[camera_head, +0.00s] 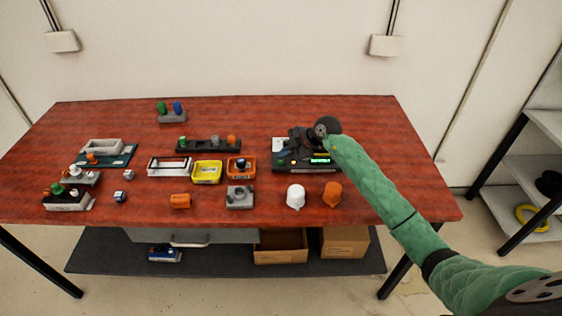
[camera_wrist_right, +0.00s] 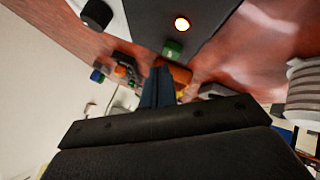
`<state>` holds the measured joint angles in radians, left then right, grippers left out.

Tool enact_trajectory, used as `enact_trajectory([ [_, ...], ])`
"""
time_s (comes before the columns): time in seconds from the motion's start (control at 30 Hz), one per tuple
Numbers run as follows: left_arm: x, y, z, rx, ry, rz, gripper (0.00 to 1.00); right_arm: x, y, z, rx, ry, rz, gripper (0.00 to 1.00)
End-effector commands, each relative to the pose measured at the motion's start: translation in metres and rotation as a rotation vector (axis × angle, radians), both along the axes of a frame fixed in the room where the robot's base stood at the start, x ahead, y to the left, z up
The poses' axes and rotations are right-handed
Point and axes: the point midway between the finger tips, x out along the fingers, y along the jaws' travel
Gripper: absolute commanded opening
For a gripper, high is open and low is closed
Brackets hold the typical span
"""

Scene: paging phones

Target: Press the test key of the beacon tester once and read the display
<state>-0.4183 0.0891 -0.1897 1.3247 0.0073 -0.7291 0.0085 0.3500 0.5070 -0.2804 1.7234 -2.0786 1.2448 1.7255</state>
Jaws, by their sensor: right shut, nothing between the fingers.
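The beacon tester (camera_head: 312,168) is a dark box right of the table's middle, partly hidden under my right gripper. Its small display (camera_head: 320,160) glows green; its text is too small to read. In the right wrist view the tester's dark face (camera_wrist_right: 205,25) fills the top, with a lit orange lamp (camera_wrist_right: 181,23) and a green key (camera_wrist_right: 172,50). My right gripper (camera_head: 294,144) is over the tester. Its fingers (camera_wrist_right: 160,70) are shut and empty, with the tips close to the green key; I cannot tell whether they touch. My left gripper is out of view.
A white piece (camera_head: 296,196) and an orange piece (camera_head: 332,193) stand in front of the tester. To its left are a yellow tray (camera_head: 207,172), an orange tray (camera_head: 241,166) and a grey block (camera_head: 240,197). The table's right end (camera_head: 415,165) is bare beyond my arm.

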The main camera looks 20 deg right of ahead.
Motion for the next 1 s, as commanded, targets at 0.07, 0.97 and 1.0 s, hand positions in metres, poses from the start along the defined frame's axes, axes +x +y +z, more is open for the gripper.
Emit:
enact_trajectory([
  [0.07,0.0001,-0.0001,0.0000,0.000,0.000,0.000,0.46,0.0000,0.0000,0.0000,0.000,0.000,0.000,0.00],
  [0.97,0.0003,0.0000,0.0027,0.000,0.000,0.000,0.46,-0.0003,0.0000,-0.0074,0.000,0.000,0.000,0.00],
  [1.0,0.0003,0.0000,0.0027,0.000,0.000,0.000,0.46,-0.0003,0.0000,-0.0080,0.000,0.000,0.000,0.00],
])
